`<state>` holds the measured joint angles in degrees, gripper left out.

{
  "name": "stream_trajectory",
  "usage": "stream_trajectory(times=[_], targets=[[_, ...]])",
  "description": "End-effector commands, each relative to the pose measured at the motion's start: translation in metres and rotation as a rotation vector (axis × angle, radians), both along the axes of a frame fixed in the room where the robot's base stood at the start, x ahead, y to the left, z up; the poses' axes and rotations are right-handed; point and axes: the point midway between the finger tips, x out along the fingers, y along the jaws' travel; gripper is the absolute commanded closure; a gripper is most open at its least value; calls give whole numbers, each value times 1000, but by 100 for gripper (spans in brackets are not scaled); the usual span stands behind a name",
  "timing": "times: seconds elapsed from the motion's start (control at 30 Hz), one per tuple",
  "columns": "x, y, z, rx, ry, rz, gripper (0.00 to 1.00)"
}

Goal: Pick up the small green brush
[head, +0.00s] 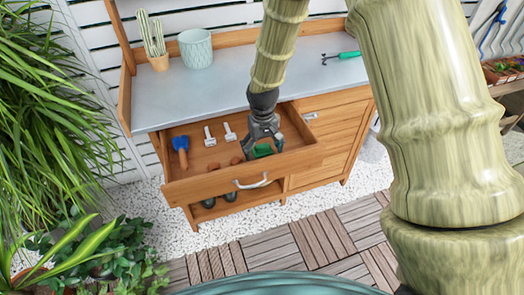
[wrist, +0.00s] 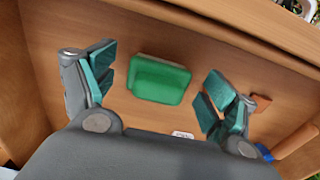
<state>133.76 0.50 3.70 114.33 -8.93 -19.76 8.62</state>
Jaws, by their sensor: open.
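The small green brush (head: 262,151) lies in the open wooden drawer (head: 250,182), near its right end. In the wrist view the brush (wrist: 160,79) lies flat on the drawer floor, between my two fingers and a little beyond the palm. My gripper (head: 264,140) reaches down into the drawer from above. In the wrist view my gripper (wrist: 158,88) is open, with one teal-padded finger on each side of the brush and a gap on both sides. The fingers do not appear to touch it.
The drawer also holds a blue-headed tool (head: 181,147) and two white-topped items (head: 220,135). The grey worktop (head: 230,78) above carries a cactus pot (head: 156,50), a pale green pot (head: 196,48) and a green-handled fork (head: 347,55). The drawer's walls stand close around my gripper.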

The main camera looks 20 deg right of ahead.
Motion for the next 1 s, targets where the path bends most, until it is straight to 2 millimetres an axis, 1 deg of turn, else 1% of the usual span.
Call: stream_trajectory(times=[0.27,0.3,0.37,0.4,0.53,0.63,0.67,0.87,1.0], targets=[[0,0,-2,0,-1,0,14],[0,0,-2,0,-1,0,22],[0,0,-2,0,-1,0,32],[0,0,-2,0,-1,0,40],[0,0,-2,0,-1,0,63],[0,0,-2,0,-1,0,64],[0,0,-2,0,-1,0,68],[0,0,0,0,-1,-1,68],[1,0,9,0,-2,-1,68]])
